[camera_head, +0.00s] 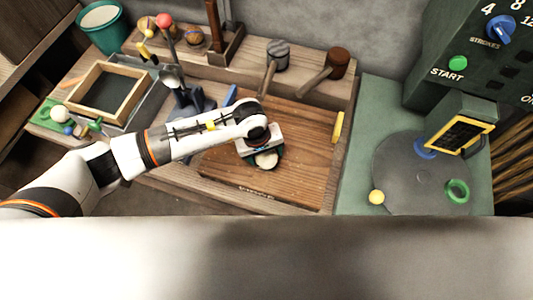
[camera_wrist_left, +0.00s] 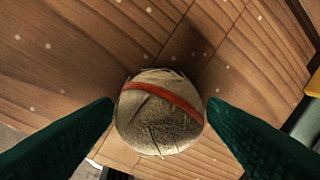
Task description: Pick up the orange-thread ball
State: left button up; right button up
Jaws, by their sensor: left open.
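The orange-thread ball (camera_wrist_left: 158,125) is pale and fibrous, with an orange-red band around it. It is in the centre of the left wrist view, over the brown wooden board. In the head view a pale part of it (camera_head: 266,160) shows below my left gripper (camera_head: 264,153), with the rest hidden by the gripper. In the left wrist view the two green fingers of my left gripper (camera_wrist_left: 160,106) are open, one on each side of the ball. I cannot tell whether they touch it. My right gripper is not in view.
The wooden board (camera_head: 310,165) is otherwise mostly clear. Mallets (camera_head: 336,64) stand behind it, and a wooden-framed box (camera_head: 103,93) is at the left. A green machine with a grey round plate (camera_head: 405,175) stands at the right. A small yellow ball (camera_head: 376,197) is near the plate.

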pick_arm(q)
jog(key=shift+d+f, duration=0.1)
jog(key=shift+f, duration=0.4)
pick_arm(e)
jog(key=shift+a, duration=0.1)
